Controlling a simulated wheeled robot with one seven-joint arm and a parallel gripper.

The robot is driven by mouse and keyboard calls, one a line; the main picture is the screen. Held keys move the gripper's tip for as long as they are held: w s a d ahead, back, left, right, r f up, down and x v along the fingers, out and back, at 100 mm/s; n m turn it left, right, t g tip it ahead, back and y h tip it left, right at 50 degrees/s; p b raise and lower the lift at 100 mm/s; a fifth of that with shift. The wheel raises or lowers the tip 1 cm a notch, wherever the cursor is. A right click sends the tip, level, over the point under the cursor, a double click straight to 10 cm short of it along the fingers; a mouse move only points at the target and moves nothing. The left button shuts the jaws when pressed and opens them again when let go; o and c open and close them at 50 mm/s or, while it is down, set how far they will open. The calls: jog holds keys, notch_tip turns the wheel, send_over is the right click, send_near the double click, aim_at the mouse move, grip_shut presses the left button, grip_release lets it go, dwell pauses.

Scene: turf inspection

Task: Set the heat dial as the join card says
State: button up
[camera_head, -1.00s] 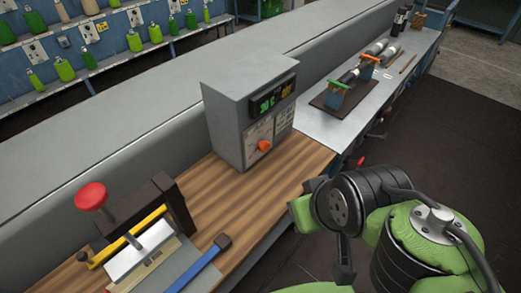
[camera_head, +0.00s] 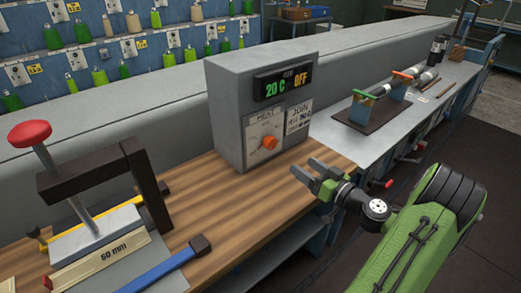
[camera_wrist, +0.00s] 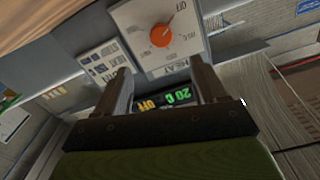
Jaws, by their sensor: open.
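The heat dial is an orange knob (camera_head: 269,142) on a white plate marked HEAT, on the front of a grey control box (camera_head: 228,120). In the wrist view the knob (camera_wrist: 161,35) shows beyond my fingertips, upside down, with OFF printed near it. The display (camera_head: 287,83) reads 20 C in green and OFF in orange. The join card (camera_head: 299,117) is beside the dial; its heading JOIN is readable, its smaller lines are not. My gripper (camera_head: 315,176) is open and empty, in front of the box to the right of and below the knob, apart from it.
A press with a red knob (camera_head: 29,133) and a 60 mm block (camera_head: 98,262) stands at the left of the wooden bench (camera_head: 226,212). A blue-handled tool (camera_head: 160,270) lies beside it. A clamp rig (camera_head: 372,112) sits on the metal bench behind right.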

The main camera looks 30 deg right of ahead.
aim_at(273, 145)
jog(key=w, duration=0.5)
jog(key=w+a, duration=0.1)
jog(key=w, duration=0.4)
jog(key=w+a, duration=0.1)
jog(key=w, duration=0.4)
jog(key=shift+a+r+p, duration=0.1)
jog(key=shift+p, duration=0.2)
jog(key=shift+c, duration=0.5)
jog(key=c, duration=1)
